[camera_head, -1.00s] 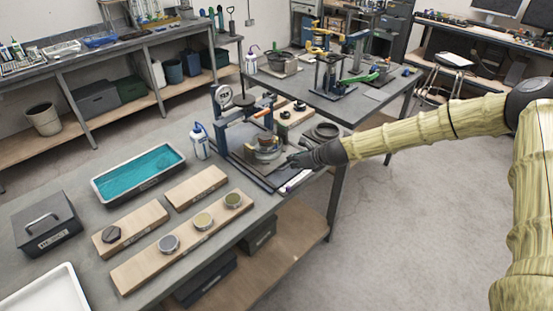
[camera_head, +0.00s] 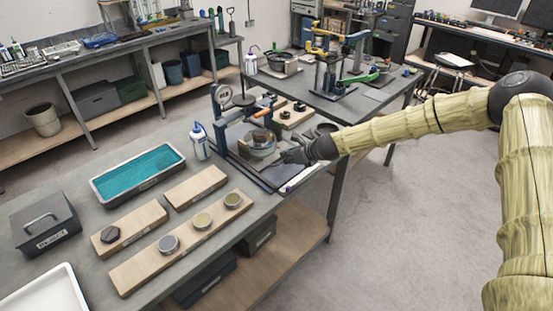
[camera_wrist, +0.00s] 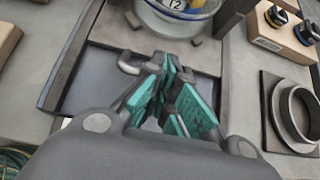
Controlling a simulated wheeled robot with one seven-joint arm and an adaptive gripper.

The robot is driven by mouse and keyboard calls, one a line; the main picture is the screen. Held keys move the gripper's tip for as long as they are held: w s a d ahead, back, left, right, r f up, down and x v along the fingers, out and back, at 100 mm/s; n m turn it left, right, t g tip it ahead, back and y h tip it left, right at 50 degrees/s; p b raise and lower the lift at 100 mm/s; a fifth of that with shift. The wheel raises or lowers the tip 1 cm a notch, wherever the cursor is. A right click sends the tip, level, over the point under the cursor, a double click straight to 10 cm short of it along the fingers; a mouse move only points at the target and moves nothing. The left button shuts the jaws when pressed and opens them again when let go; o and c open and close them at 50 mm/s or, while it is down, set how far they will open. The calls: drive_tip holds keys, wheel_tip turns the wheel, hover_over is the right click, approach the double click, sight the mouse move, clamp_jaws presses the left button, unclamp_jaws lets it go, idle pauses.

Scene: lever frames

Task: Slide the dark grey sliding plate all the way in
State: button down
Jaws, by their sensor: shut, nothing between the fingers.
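The dark grey sliding plate (camera_wrist: 108,62) shows in the wrist view in front of a round metal dish (camera_wrist: 160,25), with a curved metal handle (camera_wrist: 128,62) on its near side. In the head view the dish (camera_head: 259,148) sits in the press-like stand (camera_head: 226,120) on the bench. My gripper (camera_wrist: 168,78) is shut and empty, with its teal-padded fingers close against the plate's near edge by the handle. I cannot tell whether they touch. In the head view my gripper (camera_head: 286,157) is just right of the dish, above the flat base. The fingers partly hide the plate.
A dark ring fixture (camera_wrist: 296,112) and a wooden block with knobs (camera_wrist: 285,30) stand right of the stand. The floor at right is clear.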

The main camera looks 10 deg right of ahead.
sight(271, 147)
drive_tip(key=shift+w+a+b, duration=0.1)
drive_tip(key=shift+w+a, duration=0.75)
drive_tip(key=shift+w, duration=0.25)
drive_tip(key=shift+w+a+b, duration=0.15)
drive_tip(key=shift+w+a, duration=0.75)
drive_tip(key=shift+w, duration=0.15)
drive_tip(key=shift+w+a+b, duration=0.1)
drive_tip(key=shift+w+a, duration=0.75)
drive_tip(key=shift+w, duration=0.25)
drive_tip(key=shift+s+d+r+p, duration=0.15)
drive_tip(key=shift+s+d+r, duration=0.35)
drive_tip(key=shift+s+d, duration=0.25)
drive_tip(key=shift+s+d+r+p, duration=0.15)
drive_tip(key=shift+s+d+r, duration=0.35)
drive_tip(key=shift+s, duration=0.35)
drive_tip(key=shift+s+d+r+p, duration=0.15)
drive_tip(key=shift+s+d+r, duration=0.35)
drive_tip(key=shift+s+d, duration=0.25)
drive_tip(key=shift+a, duration=0.1)
